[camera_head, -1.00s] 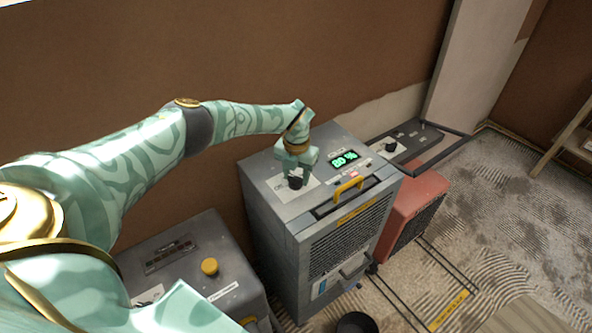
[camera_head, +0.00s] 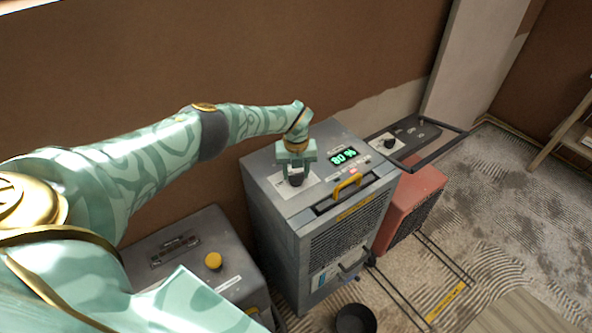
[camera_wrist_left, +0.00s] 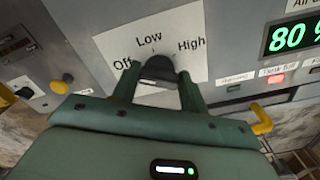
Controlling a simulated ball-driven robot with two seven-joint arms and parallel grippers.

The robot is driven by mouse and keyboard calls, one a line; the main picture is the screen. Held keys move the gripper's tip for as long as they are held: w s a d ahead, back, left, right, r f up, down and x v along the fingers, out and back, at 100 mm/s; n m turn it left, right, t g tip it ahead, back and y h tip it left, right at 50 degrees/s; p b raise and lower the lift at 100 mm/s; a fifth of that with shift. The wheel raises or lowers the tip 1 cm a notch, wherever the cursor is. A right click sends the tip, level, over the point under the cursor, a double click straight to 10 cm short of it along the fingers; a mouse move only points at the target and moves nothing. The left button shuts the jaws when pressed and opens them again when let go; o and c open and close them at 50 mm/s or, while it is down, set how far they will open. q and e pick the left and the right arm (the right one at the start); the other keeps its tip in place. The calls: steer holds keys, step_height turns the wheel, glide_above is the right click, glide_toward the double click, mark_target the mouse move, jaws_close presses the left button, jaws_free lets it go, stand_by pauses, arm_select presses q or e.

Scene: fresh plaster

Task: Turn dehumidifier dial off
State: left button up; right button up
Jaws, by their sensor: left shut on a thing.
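The grey dehumidifier (camera_head: 350,235) stands in the middle of the head view. Its black dial (camera_head: 295,180) sits on a white label on the top panel. In the left wrist view the dial (camera_wrist_left: 158,70) has Off at its left, Low above and High at its right. I cannot make out clearly where its pointer stands. My left gripper (camera_head: 296,172) is over the dial from above. In the wrist view its two fingers (camera_wrist_left: 158,82) are on either side of the dial, shut on it. My right gripper is not in view.
A green display (camera_head: 344,156) reads 80 %, with a red lit button beside it. A yellow handle (camera_head: 348,185) is close to the gripper. A grey box with a yellow knob (camera_head: 213,261) stands at left, a red unit (camera_head: 415,205) at right. A black bucket (camera_head: 355,319) is in front.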

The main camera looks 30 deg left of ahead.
arm_select(q)
steer(key=shift+w+a+r, duration=0.1)
steer(key=shift+w+r, duration=0.05)
steer(key=o, duration=1)
step_height(320, 180, up, 16)
steer(key=p, duration=0.4)
steer(key=shift+r, duration=0.1)
